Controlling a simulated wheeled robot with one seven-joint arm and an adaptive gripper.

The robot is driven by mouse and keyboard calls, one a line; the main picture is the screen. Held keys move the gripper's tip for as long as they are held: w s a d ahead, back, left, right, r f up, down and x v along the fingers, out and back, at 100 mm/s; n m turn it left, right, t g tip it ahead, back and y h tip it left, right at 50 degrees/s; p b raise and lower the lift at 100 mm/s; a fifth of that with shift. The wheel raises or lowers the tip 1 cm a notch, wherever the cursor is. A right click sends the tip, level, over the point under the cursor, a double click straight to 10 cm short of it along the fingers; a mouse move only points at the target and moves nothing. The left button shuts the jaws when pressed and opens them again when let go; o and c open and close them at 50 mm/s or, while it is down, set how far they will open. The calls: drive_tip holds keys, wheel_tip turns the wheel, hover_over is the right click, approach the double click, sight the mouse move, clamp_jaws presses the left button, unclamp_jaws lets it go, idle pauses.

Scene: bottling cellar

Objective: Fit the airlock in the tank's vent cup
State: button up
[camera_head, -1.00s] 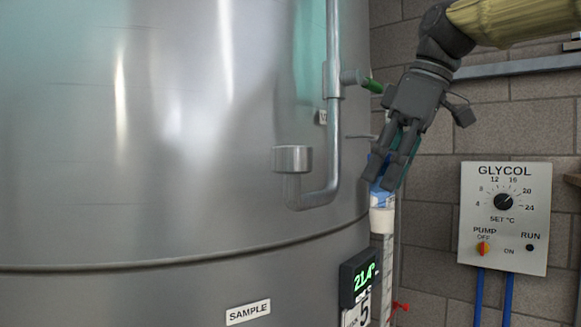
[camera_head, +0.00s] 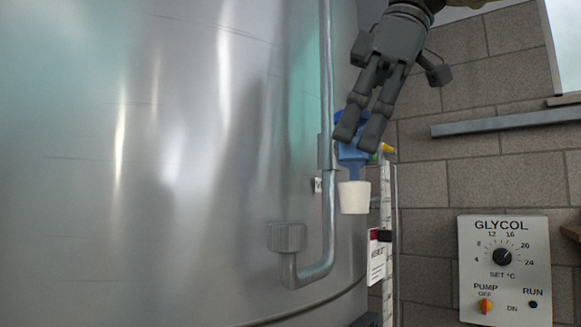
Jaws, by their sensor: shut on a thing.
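My gripper (camera_head: 362,138) is shut on the airlock (camera_head: 353,160), a blue piece with a white tapered stopper (camera_head: 354,197) at its lower end. The airlock hangs about upright with the stopper pointing down, and my fingers cover part of its top. The vent cup (camera_head: 287,237) is a short grey metal cup on the end of a bent pipe at the tank's side. The stopper is above and to the right of the cup in the picture, apart from it. The cup's inside is hidden.
The large steel tank (camera_head: 130,150) fills the left. Its vertical pipe (camera_head: 327,90) runs between the cup and the airlock. A white scale strip and a small sign (camera_head: 377,258) stand below right of the airlock. The glycol panel (camera_head: 504,268) hangs on the block wall at right.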

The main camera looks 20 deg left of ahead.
drive_tip(key=w+a+f+p, duration=0.1)
drive_tip(key=a+f+p, duration=0.3)
drive_tip(key=a, duration=0.5)
drive_tip(key=shift+f, duration=0.2)
drive_tip(key=o, duration=1.3)
drive_tip(key=shift+c, duration=0.2)
drive_tip(key=shift+r, duration=0.1)
drive_tip(key=b+v, duration=0.2)
drive_tip(key=v, duration=0.9)
drive_tip(key=shift+d+r+b, duration=0.2)
drive_tip(key=shift+r+b, duration=0.15)
drive_tip(key=shift+r, duration=0.05)
